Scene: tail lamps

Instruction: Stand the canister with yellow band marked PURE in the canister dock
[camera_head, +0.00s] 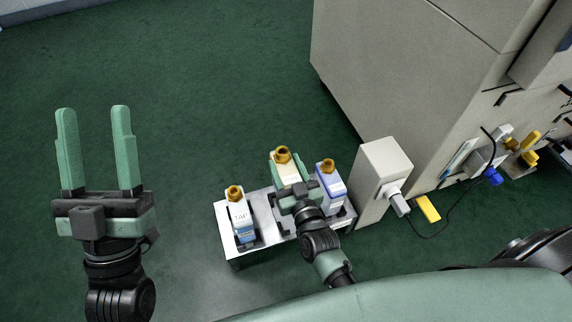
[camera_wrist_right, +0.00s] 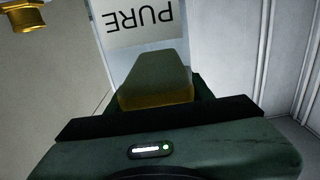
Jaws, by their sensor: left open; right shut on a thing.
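The canister marked PURE (camera_head: 284,165) has a pale body and a gold cap, and is among the canisters at the small white stand. My right gripper (camera_head: 291,188) is shut on it; my gripper and arm cover its lower part. The right wrist view shows its label PURE (camera_wrist_right: 139,19) upside down, close to the gripper (camera_wrist_right: 155,80). I cannot tell whether its base touches the stand. My left gripper (camera_head: 95,150) is open and empty, left of the stand. I cannot tell which part is the canister dock.
On the white stand (camera_head: 262,262), a TAP canister (camera_head: 240,215) is at the left and a blue-and-white canister (camera_head: 328,180) close at the right. A beige box (camera_head: 383,170) is right of the stand, before a large cabinet (camera_head: 400,75). A black cable (camera_head: 440,225) hangs there. Green floor is clear behind.

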